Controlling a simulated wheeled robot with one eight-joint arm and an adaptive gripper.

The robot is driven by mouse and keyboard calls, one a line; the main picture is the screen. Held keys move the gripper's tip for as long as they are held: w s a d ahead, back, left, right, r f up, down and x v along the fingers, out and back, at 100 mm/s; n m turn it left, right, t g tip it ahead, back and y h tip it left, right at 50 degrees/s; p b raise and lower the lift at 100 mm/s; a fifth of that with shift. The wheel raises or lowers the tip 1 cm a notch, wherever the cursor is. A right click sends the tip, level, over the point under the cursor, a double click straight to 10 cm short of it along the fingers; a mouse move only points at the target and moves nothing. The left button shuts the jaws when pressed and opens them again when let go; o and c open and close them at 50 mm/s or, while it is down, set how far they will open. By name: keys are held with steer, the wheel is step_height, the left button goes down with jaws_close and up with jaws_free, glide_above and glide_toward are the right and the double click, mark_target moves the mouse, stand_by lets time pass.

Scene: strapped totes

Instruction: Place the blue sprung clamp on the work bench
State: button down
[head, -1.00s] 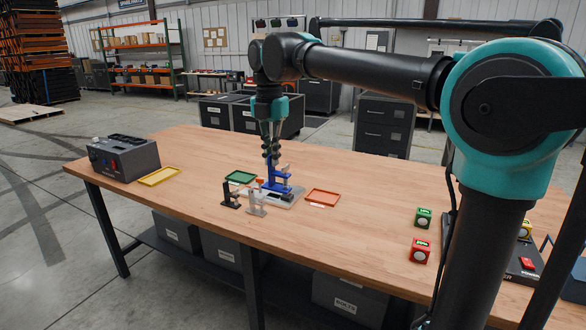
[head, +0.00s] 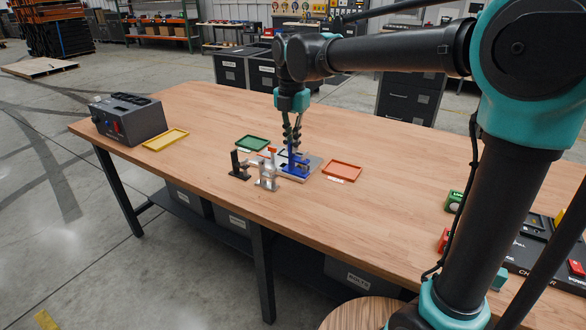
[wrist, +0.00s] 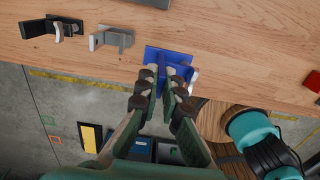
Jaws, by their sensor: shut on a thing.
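The blue sprung clamp (head: 293,166) is between the fingers of my gripper (head: 291,143), which points down over the work bench (head: 215,115). In the wrist view the fingertips (wrist: 163,85) are shut on the blue clamp (wrist: 178,56), near the bench's edge. I cannot tell whether its base touches anything below. A grey clamp (head: 267,173) and a black clamp (head: 238,165) stand to its left; the wrist view also shows the grey one (wrist: 112,40) and the black one (wrist: 48,27).
A grey plate (head: 312,164) lies by the blue clamp. Green (head: 252,143), orange (head: 342,171) and yellow (head: 166,140) trays lie around. A grey box unit (head: 128,117) stands at the left end. Green and red blocks and a charger are at the right. Bare wood lies between.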

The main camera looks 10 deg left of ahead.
mark_target(292, 169)
step_height(292, 169, down, 9)
steer(key=shift+f, duration=0.1)
stand_by(0.4)
steer(key=c, duration=1.7)
jaws_free()
steer(key=shift+f, duration=0.15)
step_height(292, 169, up, 12)
steer(key=shift+r, duration=0.15)
